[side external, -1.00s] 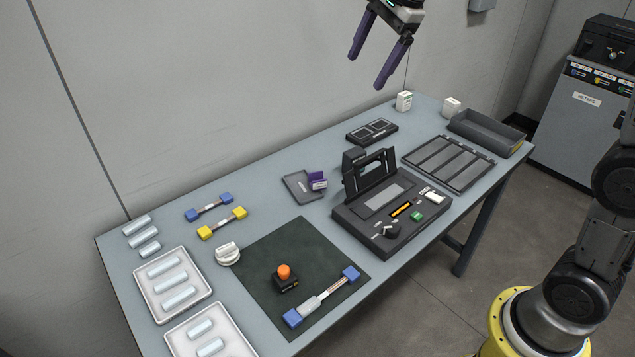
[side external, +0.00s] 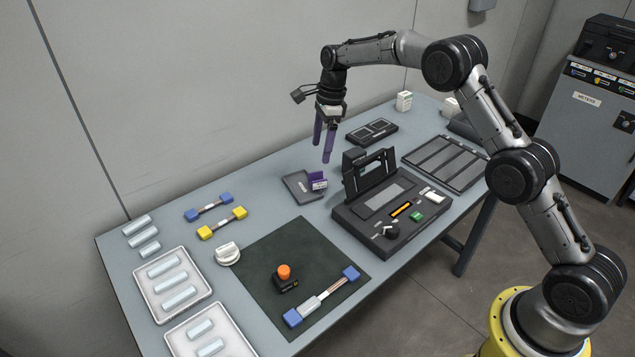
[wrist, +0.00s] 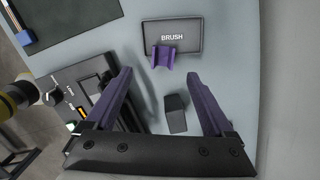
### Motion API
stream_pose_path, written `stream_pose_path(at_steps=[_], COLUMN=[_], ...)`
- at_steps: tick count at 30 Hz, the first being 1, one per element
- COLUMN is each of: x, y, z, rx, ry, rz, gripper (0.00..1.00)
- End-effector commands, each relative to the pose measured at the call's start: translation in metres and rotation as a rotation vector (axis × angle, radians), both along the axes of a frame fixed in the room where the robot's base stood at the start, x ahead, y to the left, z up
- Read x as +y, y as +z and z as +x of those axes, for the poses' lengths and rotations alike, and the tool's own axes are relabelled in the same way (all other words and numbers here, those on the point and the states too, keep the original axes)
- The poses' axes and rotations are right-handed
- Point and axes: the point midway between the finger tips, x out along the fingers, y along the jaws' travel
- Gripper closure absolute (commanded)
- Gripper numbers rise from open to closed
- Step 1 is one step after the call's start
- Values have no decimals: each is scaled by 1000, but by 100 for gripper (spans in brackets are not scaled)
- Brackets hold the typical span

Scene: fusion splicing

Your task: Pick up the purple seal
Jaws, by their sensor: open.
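The purple seal (side external: 317,180) is a small purple piece with a notched, bracket-like shape. It sits at the edge of a small grey tray (side external: 297,189), to the left of the splicer. The wrist view shows the seal (wrist: 162,58) at the lower edge of the tray (wrist: 190,27), which is marked BRUSH. My gripper (side external: 322,152) is open and empty, its purple fingers pointing down above the table, behind and a little above the seal. In the wrist view my gripper's (wrist: 160,73) fingertips stand apart on either side of the seal's column, below it in the picture.
The black splicer (side external: 385,215) with its raised lid stands just right of the seal. A dark block (wrist: 176,113) lies between my fingers in the wrist view. A dark case (side external: 371,131) lies behind.

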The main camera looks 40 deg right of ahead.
Motion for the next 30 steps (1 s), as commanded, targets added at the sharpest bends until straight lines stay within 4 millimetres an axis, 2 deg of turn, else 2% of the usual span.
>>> stream_pose_path(at_steps=[3, 7, 14, 24, 30], x=[3, 6, 6, 4, 4], y=[-24, -43, -57, -101, -106], z=[1, 2, 3, 7, 8], rx=[5, 2, 0, 2, -1], ry=[1, 1, 1, 1, 1], rz=[1, 1, 0, 1, 0], gripper=[12, 12, 12, 12, 12])
